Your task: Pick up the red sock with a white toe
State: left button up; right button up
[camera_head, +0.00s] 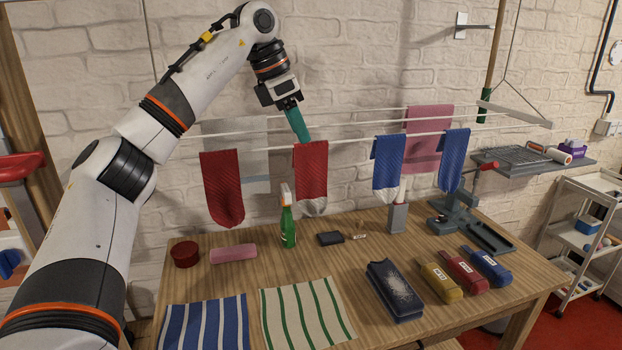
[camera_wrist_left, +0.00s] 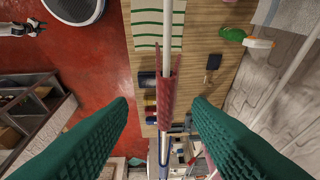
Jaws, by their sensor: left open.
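The red sock with a white toe (camera_head: 311,172) hangs over the rods of a drying rack. Its white toe points down. My left gripper (camera_head: 302,137) is just above its top fold, with teal fingers pointing down. In the left wrist view, the gripper (camera_wrist_left: 160,102) is open, and the red sock (camera_wrist_left: 167,95) shows edge-on between and beyond the finger ends, draped over a white rod. The fingers do not appear to touch it.
A plain red sock (camera_head: 222,188) hangs to the left; blue socks (camera_head: 388,163) and (camera_head: 453,160) hang to the right. A pink cloth (camera_head: 430,128) hangs behind. A green spray bottle (camera_head: 288,222) stands on the wooden table (camera_head: 215,280) below.

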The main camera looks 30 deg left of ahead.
aim_at(307, 146)
pick_arm(q)
jog(key=shift+w+d+f, duration=0.1)
jog(key=shift+w+f, duration=0.05)
jog(key=shift+f, duration=0.4)
jog(key=shift+w+f+p, duration=0.2)
jog(key=shift+f+p, duration=0.15)
jog(key=shift+p, duration=0.05)
jog(key=x, duration=0.1)
jog(key=p+x, duration=0.1)
jog(key=x, duration=0.1)
jog(key=shift+w+f, duration=0.2)
jog(key=shift+w, duration=0.1)
jog(key=shift+w+f, duration=0.15)
jog(key=shift+f, duration=0.25)
jog(key=shift+c, duration=0.4)
jog(key=shift+r, duration=0.1)
grip_shut()
